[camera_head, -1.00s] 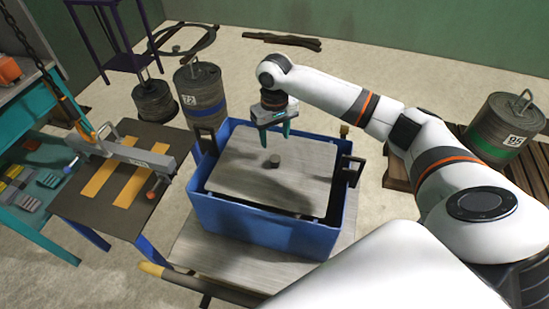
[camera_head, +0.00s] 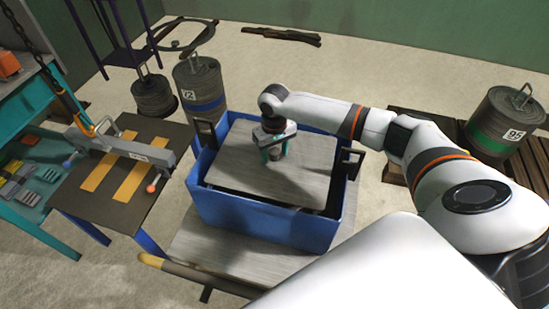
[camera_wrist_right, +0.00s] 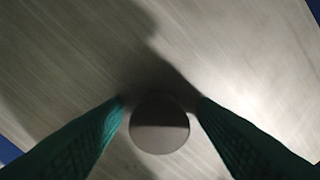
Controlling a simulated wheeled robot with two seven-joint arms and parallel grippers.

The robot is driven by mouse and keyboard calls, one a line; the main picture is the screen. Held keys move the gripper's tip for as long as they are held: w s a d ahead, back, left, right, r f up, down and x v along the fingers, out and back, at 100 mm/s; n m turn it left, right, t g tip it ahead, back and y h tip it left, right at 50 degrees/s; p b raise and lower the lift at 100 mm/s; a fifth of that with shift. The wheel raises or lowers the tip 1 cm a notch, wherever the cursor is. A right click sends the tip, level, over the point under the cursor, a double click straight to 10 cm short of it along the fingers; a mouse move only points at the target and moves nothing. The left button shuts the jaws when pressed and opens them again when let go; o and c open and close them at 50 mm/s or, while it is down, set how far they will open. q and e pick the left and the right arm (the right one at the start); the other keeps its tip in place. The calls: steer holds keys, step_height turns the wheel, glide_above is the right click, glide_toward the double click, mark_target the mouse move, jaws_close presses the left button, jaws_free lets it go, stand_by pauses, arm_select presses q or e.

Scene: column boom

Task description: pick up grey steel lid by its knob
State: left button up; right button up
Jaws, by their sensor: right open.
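The grey steel lid (camera_head: 315,165) lies flat inside the top of the blue crate (camera_head: 265,228). Its brushed surface fills the right wrist view (camera_wrist_right: 70,60). The round dark knob (camera_wrist_right: 159,122) stands between the two green fingertips of my right gripper (camera_wrist_right: 161,100), which is open with a finger on either side. Whether the fingers touch the knob is hard to tell. In the head view my right gripper (camera_head: 275,154) is low over the lid's middle, pointing down, and hides the knob. My left gripper is not in view.
Black handles (camera_head: 351,162) rise from the crate's ends. The crate stands on a cart with a pale top (camera_head: 205,245). A dark table (camera_head: 75,195) with yellow stripes is at left, weighted drums (camera_head: 200,88) behind, and a green-banded drum (camera_head: 503,125) at right.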

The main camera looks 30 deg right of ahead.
steer(key=c, duration=1.1)
steer(key=shift+w+r, duration=0.1)
steer(key=shift+w, duration=0.05)
jaws_close()
steer(key=shift+r, duration=0.1)
